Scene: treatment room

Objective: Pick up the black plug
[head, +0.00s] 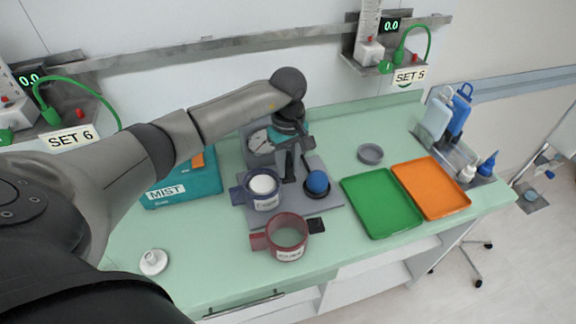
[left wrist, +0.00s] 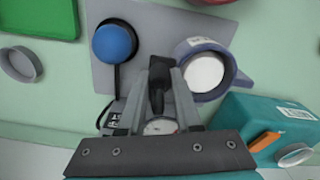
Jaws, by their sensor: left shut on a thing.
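My left gripper (head: 297,165) reaches down over the grey base plate on the bench, between the blue ball and the dark blue mug. In the left wrist view my left gripper (left wrist: 162,98) is shut on the black plug (left wrist: 158,72), a dark piece sticking out between the two fingers. The plug is over the grey plate; I cannot tell whether it touches it. In the head view the plug is hard to tell apart from the dark gripper fingers. My right gripper is not in view.
The dark blue mug (head: 264,199) and blue ball (head: 317,181) are close on either side. A red mug (head: 287,244) stands in front. A teal MIST box (head: 182,190) is left; green (head: 382,205) and orange (head: 431,189) trays are right. The front left bench is mostly clear.

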